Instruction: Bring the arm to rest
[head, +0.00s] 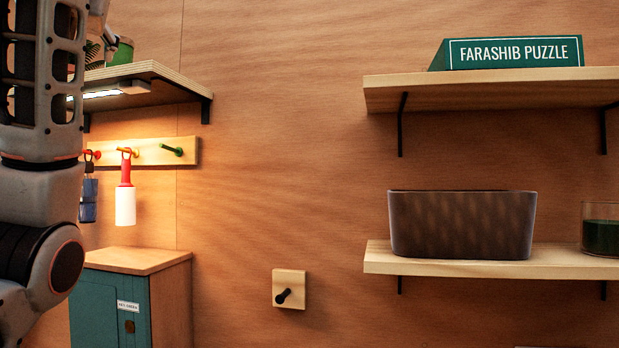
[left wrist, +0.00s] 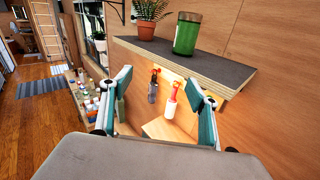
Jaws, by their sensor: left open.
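My left arm (head: 38,190) runs up the left edge of the head view, close to the camera. Its gripper is outside that view. In the left wrist view my left gripper (left wrist: 160,105) is open, its two teal-padded fingers spread wide with nothing between them. Beyond the fingers a red-handled lint roller (left wrist: 171,103) and a dark item (left wrist: 153,88) hang below a shelf. The lint roller also shows in the head view (head: 125,195), hanging from a red peg. My right gripper is in neither view.
A shelf (left wrist: 200,66) holding a potted plant (left wrist: 149,18) and a green jar (left wrist: 187,34) is just past my left fingers. Below is a small teal cabinet (head: 150,262). At right, wall shelves (head: 480,262) hold a dark basket (head: 462,225) and a candle (head: 601,232). The middle wall is mostly bare.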

